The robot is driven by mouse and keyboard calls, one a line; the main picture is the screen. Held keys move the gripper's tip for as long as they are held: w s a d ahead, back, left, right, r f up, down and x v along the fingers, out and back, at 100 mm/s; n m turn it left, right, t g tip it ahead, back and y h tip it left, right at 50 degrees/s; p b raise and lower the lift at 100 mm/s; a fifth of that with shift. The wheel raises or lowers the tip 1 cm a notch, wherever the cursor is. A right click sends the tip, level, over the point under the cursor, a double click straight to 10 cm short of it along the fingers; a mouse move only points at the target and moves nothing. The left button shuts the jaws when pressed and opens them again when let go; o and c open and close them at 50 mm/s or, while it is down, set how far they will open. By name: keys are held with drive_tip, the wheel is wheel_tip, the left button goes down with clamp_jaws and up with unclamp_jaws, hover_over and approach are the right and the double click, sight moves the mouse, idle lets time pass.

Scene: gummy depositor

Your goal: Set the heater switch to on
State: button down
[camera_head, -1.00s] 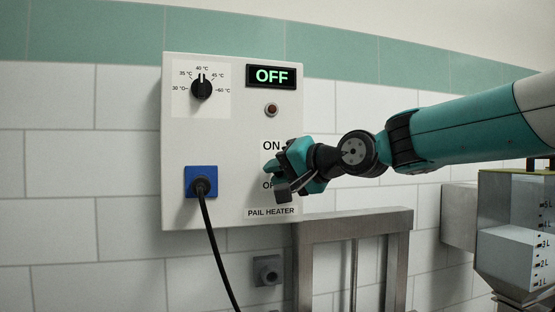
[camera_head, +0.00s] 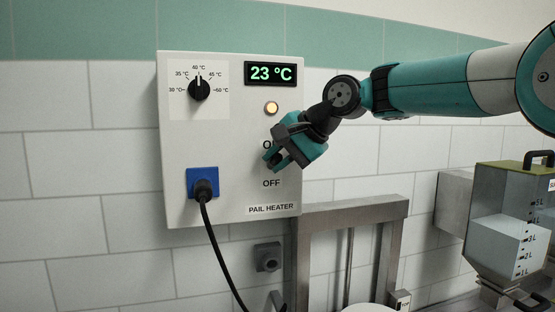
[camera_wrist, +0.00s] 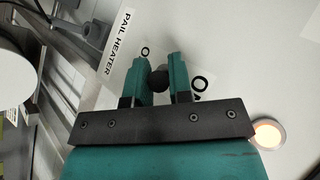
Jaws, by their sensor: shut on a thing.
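The pail heater box (camera_head: 230,205) is a white panel on the tiled wall. Its display (camera_head: 270,73) reads 23 °C in green, and the round lamp (camera_head: 271,108) below glows amber; the lamp also glows in the wrist view (camera_wrist: 267,133). My gripper (camera_head: 272,160) is at the heater switch between the ON and OFF labels, partly covering ON. In the wrist view, the fingers of my gripper (camera_wrist: 160,68) are shut on the dark rounded knob of the switch (camera_wrist: 158,80). The rest of the switch is hidden behind the fingers.
A temperature dial (camera_head: 199,88) points near 40 °C. A blue socket (camera_head: 203,174) holds a plug with a black cable hanging down. A steel frame (camera_head: 350,215) stands below right, and a clear graduated hopper (camera_head: 510,225) stands at far right.

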idle(0.4)
drive_tip(key=c, duration=1)
unclamp_jaws()
drive_tip(key=shift+c, duration=0.2)
drive_tip(key=v, duration=1.7)
drive_tip(key=shift+r, duration=0.2)
drive_tip(key=shift+d, duration=0.1)
